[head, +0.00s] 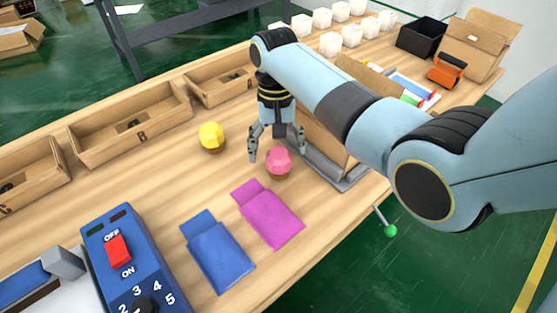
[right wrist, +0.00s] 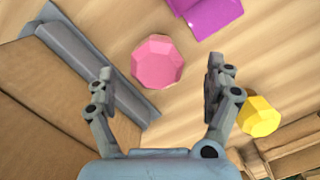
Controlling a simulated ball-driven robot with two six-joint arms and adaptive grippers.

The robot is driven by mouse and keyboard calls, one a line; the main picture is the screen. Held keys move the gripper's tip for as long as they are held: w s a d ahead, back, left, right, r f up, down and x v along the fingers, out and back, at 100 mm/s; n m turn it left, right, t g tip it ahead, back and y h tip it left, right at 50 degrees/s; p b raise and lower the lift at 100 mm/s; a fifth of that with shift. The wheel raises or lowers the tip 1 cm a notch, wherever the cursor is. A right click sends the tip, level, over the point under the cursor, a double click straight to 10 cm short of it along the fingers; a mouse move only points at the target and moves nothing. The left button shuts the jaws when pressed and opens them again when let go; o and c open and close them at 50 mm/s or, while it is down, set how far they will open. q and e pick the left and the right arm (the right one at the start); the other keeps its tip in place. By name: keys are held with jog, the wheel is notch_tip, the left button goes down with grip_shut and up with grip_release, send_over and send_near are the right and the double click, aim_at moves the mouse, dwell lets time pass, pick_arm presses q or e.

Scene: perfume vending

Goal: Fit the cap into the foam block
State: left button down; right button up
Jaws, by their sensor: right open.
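A pink faceted cap (head: 278,160) with a brown lower part stands upright on the wooden table. A similar yellow cap (head: 211,135) stands to its left and farther back. My right gripper (head: 276,152) points down, open and empty, with its fingers spread above and behind the pink cap. In the right wrist view, the pink cap (right wrist: 157,62) lies between and below the open fingers (right wrist: 160,72), with no contact visible. The yellow cap (right wrist: 259,116) is outside the right-hand finger there. I cannot make out a foam block for certain. My left gripper is not in view.
A grey metal bracket (head: 330,170) and a cardboard box are close right of the gripper. Magenta (head: 268,214) and blue (head: 218,250) pouches lie in front. Cardboard trays (head: 130,124) line the back left. A blue switch box (head: 128,258) is at front left.

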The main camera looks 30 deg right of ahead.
aim_at(279, 152)
jog(key=f, duration=0.3)
jog(key=shift+s+d+f, duration=0.1)
jog(key=shift+s+f, duration=0.05)
jog(key=shift+s, duration=0.1)
jog(key=shift+c, duration=0.4)
jog(key=c, duration=1.3)
